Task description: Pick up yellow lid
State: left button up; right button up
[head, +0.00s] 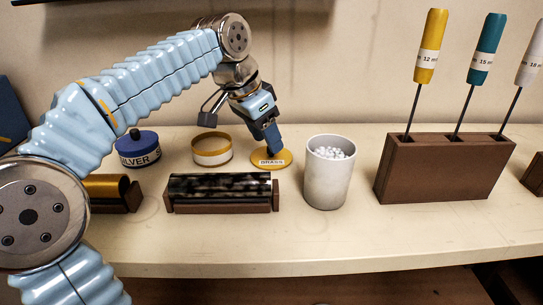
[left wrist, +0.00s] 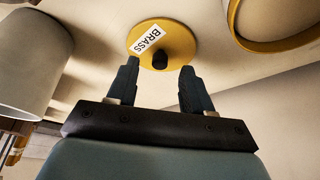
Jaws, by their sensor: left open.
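The yellow lid (head: 271,164) lies flat on the bench, with a label reading BRASS. In the left wrist view the lid (left wrist: 178,35) shows a dark knob (left wrist: 160,60) at its middle. My left gripper (head: 271,148) reaches down over the lid in the head view and hides its knob. In the left wrist view my left gripper (left wrist: 158,85) is open, its two fingers apart, with the knob in line with the gap between them. Nothing is held. I cannot tell if the fingers touch the lid. My right gripper is not in view.
An open yellow-rimmed tin (head: 212,150) stands left of the lid, and a blue SILVER tin (head: 138,150) farther left. A white cup of pellets (head: 328,175) stands close on the right. A dark roll on a wooden holder (head: 220,192) lies in front. A wooden tool block (head: 440,167) is farther right.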

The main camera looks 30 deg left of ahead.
pick_arm(q)
jog(key=x, duration=0.2)
jog(key=shift+w+f, duration=0.1)
jog(key=shift+f, duration=0.1)
grip_shut()
jog(key=shift+r, duration=0.1)
